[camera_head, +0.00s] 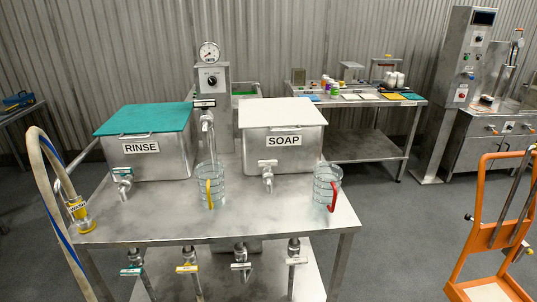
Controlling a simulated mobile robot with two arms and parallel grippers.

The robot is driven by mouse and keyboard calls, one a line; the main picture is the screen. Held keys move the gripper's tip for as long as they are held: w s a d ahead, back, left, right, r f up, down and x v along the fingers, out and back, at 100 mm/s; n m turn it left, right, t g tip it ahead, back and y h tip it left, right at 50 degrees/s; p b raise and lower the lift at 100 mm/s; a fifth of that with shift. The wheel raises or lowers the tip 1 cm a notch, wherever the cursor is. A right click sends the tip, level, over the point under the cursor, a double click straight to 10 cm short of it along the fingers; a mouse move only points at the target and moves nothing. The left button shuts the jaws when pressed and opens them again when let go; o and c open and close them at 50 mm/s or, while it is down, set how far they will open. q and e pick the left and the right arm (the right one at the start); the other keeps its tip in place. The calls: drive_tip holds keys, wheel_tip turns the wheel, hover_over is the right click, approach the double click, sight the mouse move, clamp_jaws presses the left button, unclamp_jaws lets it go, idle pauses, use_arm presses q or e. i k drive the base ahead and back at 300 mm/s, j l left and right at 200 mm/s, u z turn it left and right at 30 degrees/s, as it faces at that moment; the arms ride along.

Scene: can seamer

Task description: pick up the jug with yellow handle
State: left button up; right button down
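The jug with the yellow handle (212,187) is a clear, ribbed jug standing upright on the steel table, just below the middle tap. Its yellow handle (208,194) faces the front left. A second clear jug with a red handle (326,187) stands upright near the table's right edge. Neither of my grippers shows in the head view, so I cannot see their state. Nothing is seen touching either jug.
On the steel table (150,222) stand the RINSE tank (150,158) with a green lid and the SOAP tank (283,152) with a white lid. A hose (48,180) arches at the left. An orange cart (478,240) stands at the right. Floor between is clear.

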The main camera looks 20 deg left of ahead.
sight(210, 173)
drive_tip(key=u, duration=1.15)
